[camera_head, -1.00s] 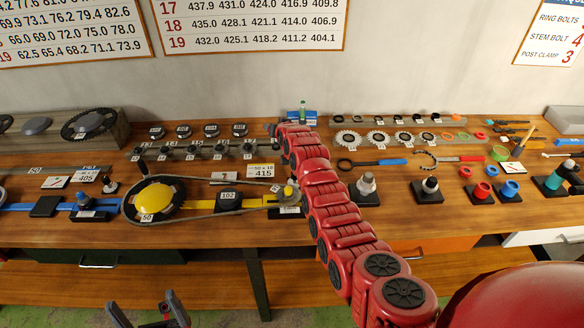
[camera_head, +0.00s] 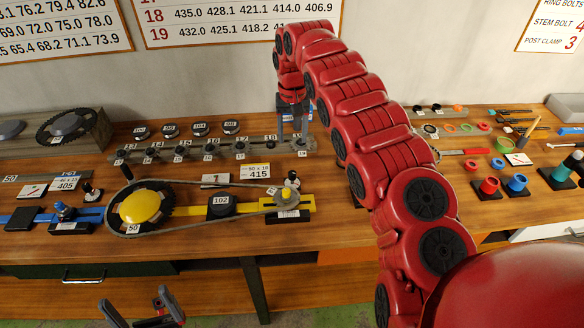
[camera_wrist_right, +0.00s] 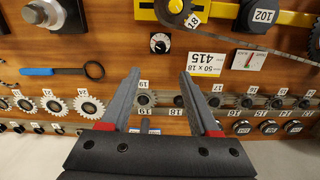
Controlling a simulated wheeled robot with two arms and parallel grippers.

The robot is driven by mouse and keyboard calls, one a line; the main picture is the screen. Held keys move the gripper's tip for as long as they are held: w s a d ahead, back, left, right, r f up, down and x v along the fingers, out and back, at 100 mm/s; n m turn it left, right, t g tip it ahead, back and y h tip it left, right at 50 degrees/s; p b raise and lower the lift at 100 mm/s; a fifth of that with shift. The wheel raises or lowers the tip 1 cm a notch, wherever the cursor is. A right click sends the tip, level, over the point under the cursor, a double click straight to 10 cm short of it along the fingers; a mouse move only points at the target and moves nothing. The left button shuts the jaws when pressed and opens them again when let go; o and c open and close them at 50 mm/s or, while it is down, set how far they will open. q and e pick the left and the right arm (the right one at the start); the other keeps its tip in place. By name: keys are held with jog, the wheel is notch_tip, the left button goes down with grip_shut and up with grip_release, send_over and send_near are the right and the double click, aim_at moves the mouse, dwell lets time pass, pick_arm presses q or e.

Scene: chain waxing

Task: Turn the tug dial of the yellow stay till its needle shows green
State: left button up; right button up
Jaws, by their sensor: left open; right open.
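The yellow stay (camera_head: 252,207) lies along the bench, with a chain around its big chainring (camera_head: 139,208) and a small sprocket at its right end. A small black knob with a pale dial face (camera_head: 292,180) stands behind that end; it also shows in the right wrist view (camera_wrist_right: 160,43). A white needle card (camera_head: 215,180) lies behind the stay; its needle (camera_wrist_right: 248,60) is too small to read against the colours. My right gripper (camera_wrist_right: 160,74) is open and empty over the sprocket rail, apart from the knob. My left gripper (camera_head: 143,308) is open and empty below the bench's front edge.
The sprocket rail (camera_head: 215,150) runs behind the stay, under my right fingers. A 415 card (camera_head: 255,172) lies beside the needle card. The blue stay (camera_head: 90,215) is at the left. Rings and tools crowd the right. My right arm covers the bench right of the stay.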

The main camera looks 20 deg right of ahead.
aim_at(292, 173)
notch_tip(292, 173, down, 12)
jog(key=p, duration=0.3)
jog(key=shift+a+f, duration=0.1)
jog(key=shift+f, duration=0.1)
jog(key=shift+w+f+p, duration=0.1)
jog(key=shift+f+p, duration=0.2)
jog(key=shift+f, duration=0.75)
grip_shut()
